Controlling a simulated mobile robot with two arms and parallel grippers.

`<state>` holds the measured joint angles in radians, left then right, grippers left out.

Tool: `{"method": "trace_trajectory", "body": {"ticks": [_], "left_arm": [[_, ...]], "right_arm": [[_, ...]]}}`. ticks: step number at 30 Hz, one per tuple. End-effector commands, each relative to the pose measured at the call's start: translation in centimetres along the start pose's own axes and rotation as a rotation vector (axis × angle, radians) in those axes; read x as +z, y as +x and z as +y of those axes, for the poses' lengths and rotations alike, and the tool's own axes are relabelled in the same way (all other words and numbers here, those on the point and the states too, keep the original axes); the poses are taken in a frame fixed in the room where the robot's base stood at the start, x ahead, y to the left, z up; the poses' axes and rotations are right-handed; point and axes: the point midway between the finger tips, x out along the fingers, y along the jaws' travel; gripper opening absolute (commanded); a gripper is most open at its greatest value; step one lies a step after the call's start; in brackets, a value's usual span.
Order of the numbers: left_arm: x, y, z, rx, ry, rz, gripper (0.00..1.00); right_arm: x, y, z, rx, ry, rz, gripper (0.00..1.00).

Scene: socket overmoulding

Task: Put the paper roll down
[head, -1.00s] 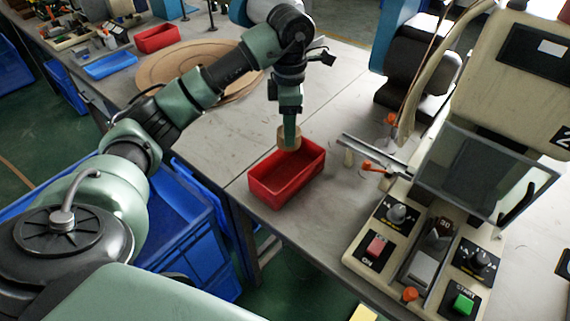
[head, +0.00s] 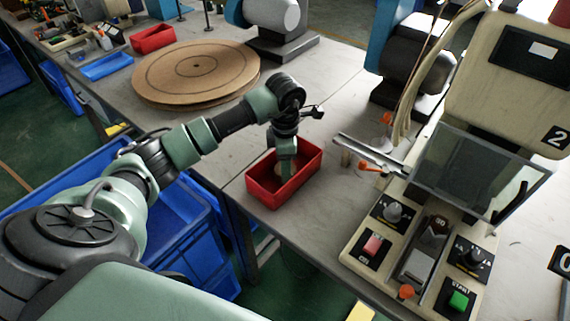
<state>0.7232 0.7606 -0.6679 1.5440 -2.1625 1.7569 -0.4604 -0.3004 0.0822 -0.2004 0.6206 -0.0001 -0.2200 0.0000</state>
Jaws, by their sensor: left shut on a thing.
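The paper roll (head: 279,169) is a small tan piece, mostly hidden behind my left gripper and inside the red bin. My left gripper (head: 286,172) points down into the red bin (head: 270,196) and is shut on the roll. Whether the roll touches the bin's floor cannot be told. The red bin is an open rectangular box on the grey table, near its front edge. My right gripper is not in view.
A machine with a clear guard (head: 468,172) and a button panel (head: 374,243) stands right of the bin. A round brown disc (head: 196,72) lies at the back left. Blue crates (head: 186,222) stand below the table's edge. Bare table (head: 325,85) lies behind the bin.

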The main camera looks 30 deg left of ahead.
Motion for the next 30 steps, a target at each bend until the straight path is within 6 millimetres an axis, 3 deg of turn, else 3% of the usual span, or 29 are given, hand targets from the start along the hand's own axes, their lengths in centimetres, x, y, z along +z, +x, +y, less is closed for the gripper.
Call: {"method": "trace_trajectory", "body": {"ticks": [6,7,8,20,23,30], "left_arm": [[0.0,0.4,0.0,0.0,0.001,0.0,0.09],[0.0,0.3,0.0,0.0,0.001,0.0,0.55],[0.0,0.3,0.0,-0.001,0.001,0.0,0.59],[0.0,-0.4,0.0,0.0,0.0,-0.001,0.59],[0.1,-1.6,0.1,0.003,0.002,-0.002,0.59],[0.1,-6.8,0.1,0.004,0.001,-0.003,0.59]], "right_arm": [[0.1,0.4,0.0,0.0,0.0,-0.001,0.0],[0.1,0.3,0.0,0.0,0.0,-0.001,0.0],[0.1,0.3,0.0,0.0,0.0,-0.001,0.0],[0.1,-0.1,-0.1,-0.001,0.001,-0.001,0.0],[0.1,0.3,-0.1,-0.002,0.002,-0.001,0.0],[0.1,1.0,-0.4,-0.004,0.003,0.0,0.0]]}}
